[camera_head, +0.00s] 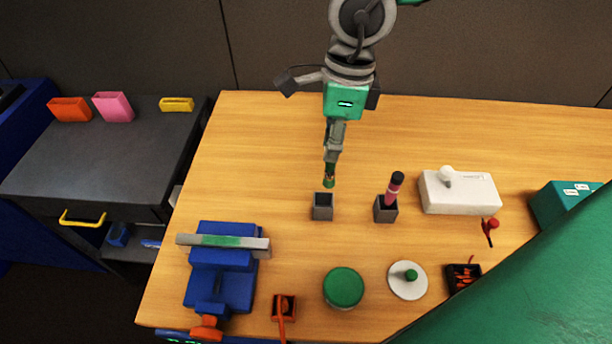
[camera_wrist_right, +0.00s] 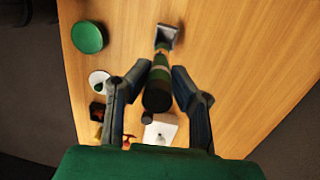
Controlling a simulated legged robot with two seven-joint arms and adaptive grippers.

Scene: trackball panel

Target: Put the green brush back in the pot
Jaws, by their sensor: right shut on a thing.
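The green brush (camera_head: 329,177) is held by my right gripper (camera_head: 331,157), pointing down, its lower end close to the near-side empty grey pot (camera_head: 323,207) in the head view. In the right wrist view the green brush (camera_wrist_right: 158,88) lies between the fingers of my right gripper (camera_wrist_right: 160,72), dark end toward the camera. Its far end overlaps the grey pot (camera_wrist_right: 168,34) there; I cannot tell whether it is inside the opening. A second grey pot (camera_head: 386,212) to the right holds a pink brush (camera_head: 394,187). My left gripper is not in view.
A white box (camera_head: 459,192) stands right of the second pot. A green round lid (camera_head: 343,287), a white disc (camera_head: 408,281) and a small red-brown box (camera_head: 284,307) lie in front. A blue vise (camera_head: 221,281) stands at the left. The table's back is clear.

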